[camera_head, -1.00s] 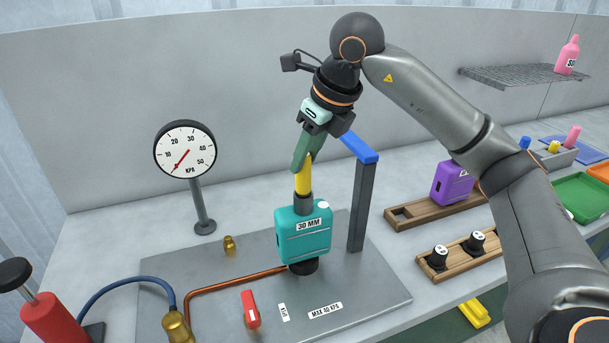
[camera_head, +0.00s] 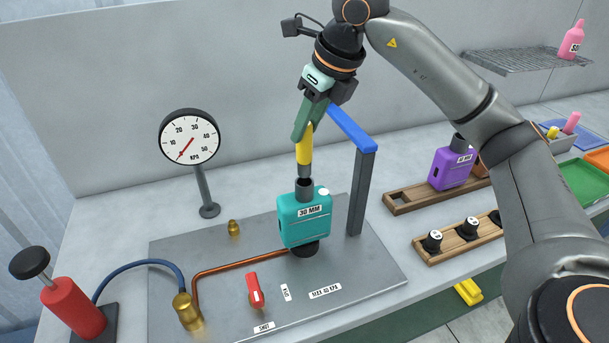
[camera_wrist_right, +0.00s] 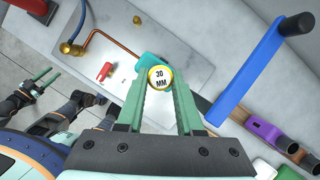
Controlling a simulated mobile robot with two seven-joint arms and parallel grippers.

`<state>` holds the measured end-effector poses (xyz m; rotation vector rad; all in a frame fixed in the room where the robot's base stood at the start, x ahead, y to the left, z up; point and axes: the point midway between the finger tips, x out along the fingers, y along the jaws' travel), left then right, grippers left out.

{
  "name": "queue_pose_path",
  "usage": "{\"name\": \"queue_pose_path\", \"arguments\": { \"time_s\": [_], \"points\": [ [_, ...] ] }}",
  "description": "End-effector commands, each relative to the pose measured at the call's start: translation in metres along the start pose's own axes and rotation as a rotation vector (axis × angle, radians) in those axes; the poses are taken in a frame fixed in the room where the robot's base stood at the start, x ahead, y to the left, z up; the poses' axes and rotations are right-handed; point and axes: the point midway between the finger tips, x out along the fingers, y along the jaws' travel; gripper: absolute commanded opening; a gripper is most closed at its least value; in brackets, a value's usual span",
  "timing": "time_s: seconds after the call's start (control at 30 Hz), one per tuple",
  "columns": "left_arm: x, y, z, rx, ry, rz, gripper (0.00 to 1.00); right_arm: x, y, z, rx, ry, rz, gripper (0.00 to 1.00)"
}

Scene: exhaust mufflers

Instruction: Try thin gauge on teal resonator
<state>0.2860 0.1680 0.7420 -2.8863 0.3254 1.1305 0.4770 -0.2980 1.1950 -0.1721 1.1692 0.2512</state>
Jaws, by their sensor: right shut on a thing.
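The teal resonator (camera_head: 304,218), labelled 30 MM, stands upright on the grey plate with a dark pipe neck on top. My right gripper (camera_head: 304,125) is shut on the yellow gauge (camera_head: 304,148) above that neck. The gauge's grey lower end points down at the neck; I cannot tell whether its tip is inside. In the right wrist view the gauge's round top (camera_wrist_right: 159,78) reads 30 MM between my green fingers, and the resonator is mostly hidden behind it. My left gripper (camera_wrist_right: 38,88) shows at the left of that view, open and empty.
A blue-topped post (camera_head: 360,185) stands close right of the resonator. A pressure gauge (camera_head: 190,137) stands behind left. A red valve handle (camera_head: 255,290) and copper pipe (camera_head: 235,266) are on the plate. A purple resonator (camera_head: 452,168) and a rack of black plugs (camera_head: 462,240) are right.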

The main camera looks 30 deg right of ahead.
Motion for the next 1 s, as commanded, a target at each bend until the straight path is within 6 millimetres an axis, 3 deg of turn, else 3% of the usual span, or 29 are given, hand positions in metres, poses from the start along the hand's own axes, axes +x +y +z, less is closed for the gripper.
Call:
{"name": "queue_pose_path", "arguments": {
  "time_s": [0.47,1.0],
  "points": [
    [-0.016,0.001,-0.017,0.000,0.000,0.000,0.50,-0.025,0.000,0.010,0.000,-0.002,0.000,0.00],
    [-0.016,0.001,-0.018,0.000,0.000,0.000,0.50,-0.025,0.000,0.010,0.000,-0.001,0.000,0.00]
  ]
}}
